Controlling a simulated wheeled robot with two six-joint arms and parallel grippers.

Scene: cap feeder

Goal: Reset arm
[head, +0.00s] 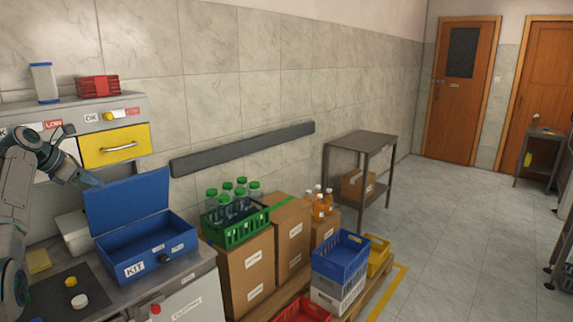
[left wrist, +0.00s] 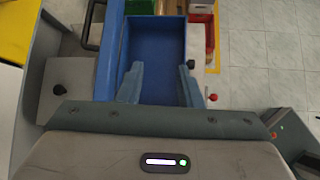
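My left arm comes in from the left in the head view. Its gripper (head: 90,180) is beside the raised lid of the blue KIT box (head: 130,266). In the left wrist view, the two fingers of the left gripper (left wrist: 160,72) are spread apart with nothing between them. The open blue box (left wrist: 157,45) lies beyond the fingers, and its inside looks empty there. My right gripper does not show in the head view.
A yellow drawer front (head: 115,146) is above the counter. A yellow cap (head: 71,281) and a white cap (head: 80,301) lie on a dark mat. A green bottle crate (head: 236,232) and a blue crate (head: 340,254) stand to the right. The tiled floor beyond is free.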

